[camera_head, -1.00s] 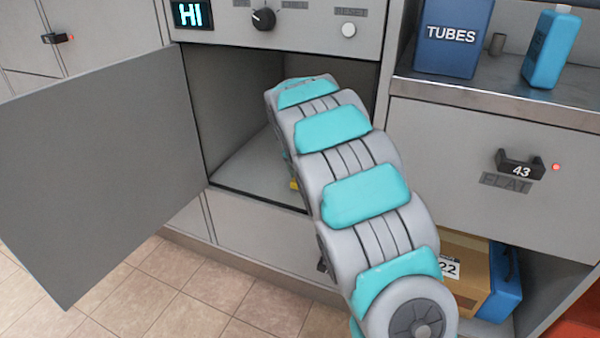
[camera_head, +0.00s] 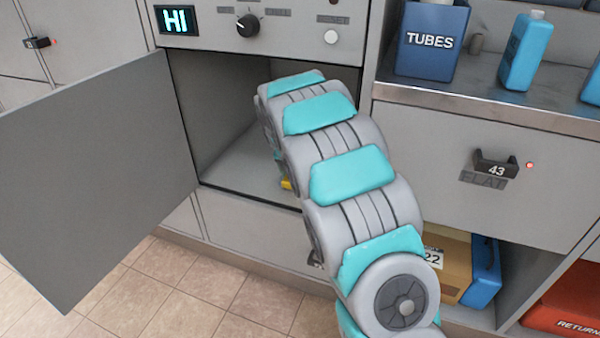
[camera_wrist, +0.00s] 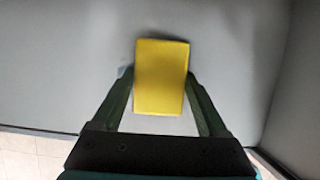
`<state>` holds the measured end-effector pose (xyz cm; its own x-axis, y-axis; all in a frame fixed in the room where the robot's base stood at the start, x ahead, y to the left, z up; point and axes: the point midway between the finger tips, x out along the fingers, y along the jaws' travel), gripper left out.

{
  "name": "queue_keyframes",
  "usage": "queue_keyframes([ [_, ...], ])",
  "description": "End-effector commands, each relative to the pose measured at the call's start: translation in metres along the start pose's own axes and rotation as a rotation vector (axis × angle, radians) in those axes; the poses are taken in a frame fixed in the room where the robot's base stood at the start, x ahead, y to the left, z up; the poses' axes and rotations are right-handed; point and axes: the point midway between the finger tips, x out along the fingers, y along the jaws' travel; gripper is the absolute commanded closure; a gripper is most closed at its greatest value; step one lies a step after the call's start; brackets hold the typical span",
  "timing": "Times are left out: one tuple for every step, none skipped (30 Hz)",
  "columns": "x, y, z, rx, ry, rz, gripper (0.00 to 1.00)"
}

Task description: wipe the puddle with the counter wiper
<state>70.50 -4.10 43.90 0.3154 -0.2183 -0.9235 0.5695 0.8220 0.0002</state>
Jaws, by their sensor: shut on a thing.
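My gripper (camera_wrist: 160,92) is shut on a yellow block, which looks like the counter wiper (camera_wrist: 161,75), in the wrist view. The wiper is between the two dark fingers, above or against a plain grey surface. In the head view my arm reaches into an open compartment (camera_head: 228,165). A small yellow bit of the wiper (camera_head: 287,184) shows beside my arm there, and my gripper is hidden behind the arm. I cannot make out a puddle clearly; only a faint bluish patch (camera_wrist: 124,70) shows at the wiper's left edge.
The compartment's grey door (camera_head: 100,180) stands open on the left. A drawer marked 43 (camera_head: 490,145) is on the right, below a shelf with a blue TUBES box (camera_head: 432,42) and a blue bottle (camera_head: 525,55). A cardboard box (camera_head: 445,262) sits low on the right.

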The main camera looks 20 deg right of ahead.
Motion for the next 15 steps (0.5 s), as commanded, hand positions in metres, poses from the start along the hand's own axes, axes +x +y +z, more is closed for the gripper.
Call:
queue_keyframes([
  [0.0, 0.005, -0.002, -0.001, 0.006, -0.001, 0.68],
  [0.0, 0.007, -0.002, -0.001, 0.006, -0.002, 0.68],
  [0.0, 0.011, -0.002, -0.002, 0.006, -0.002, 0.68],
  [0.0, 0.013, -0.002, -0.003, 0.006, -0.002, 0.68],
  [0.0, 0.015, -0.002, -0.003, 0.006, -0.002, 0.68],
  [0.001, 0.017, -0.002, -0.003, 0.006, -0.002, 0.68],
  [0.001, 0.018, -0.002, -0.002, 0.006, -0.002, 0.68],
  [0.001, 0.018, -0.002, -0.001, 0.005, -0.002, 0.68],
  [0.001, 0.019, -0.002, -0.001, 0.005, -0.002, 0.68],
  [0.001, 0.02, -0.002, -0.001, 0.005, -0.002, 0.68],
  [0.001, 0.021, -0.002, -0.001, 0.005, -0.002, 0.68],
  [0.0, 0.022, -0.001, -0.001, 0.005, -0.001, 0.68],
  [0.0, 0.024, -0.001, -0.002, 0.004, -0.001, 0.68],
  [-0.001, 0.025, -0.001, -0.002, 0.004, -0.001, 0.68],
  [-0.001, 0.028, 0.0, -0.002, 0.004, -0.001, 0.68],
])
